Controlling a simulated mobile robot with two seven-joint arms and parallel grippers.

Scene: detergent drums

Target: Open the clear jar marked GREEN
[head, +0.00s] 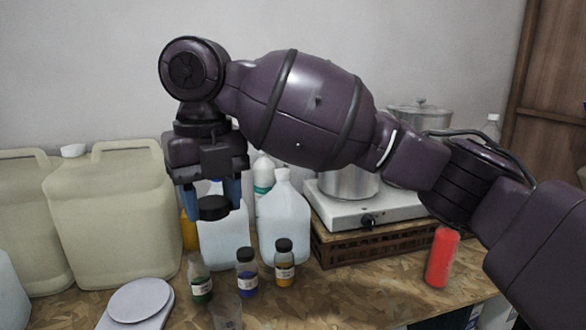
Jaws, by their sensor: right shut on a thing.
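The clear jar with green contents (201,281) stands upright on the table at the front left of the jar row. Its top shows no black lid, and its label is too small to read. My right gripper (212,202) is above it, pointing down, with its blue fingers shut on a black lid (214,208). The lid is apart from the jar, well above its mouth. Beside it stand a jar with blue contents (247,276) and a jar with orange contents (284,266), both with black lids on. My left gripper is out of view.
A clear glass (227,312) and a white scale (140,301) stand in front. Large beige drums (115,220) are at left, translucent jugs (284,220) behind. A hotplate (372,208) with a pot and a red cylinder (442,257) are at right.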

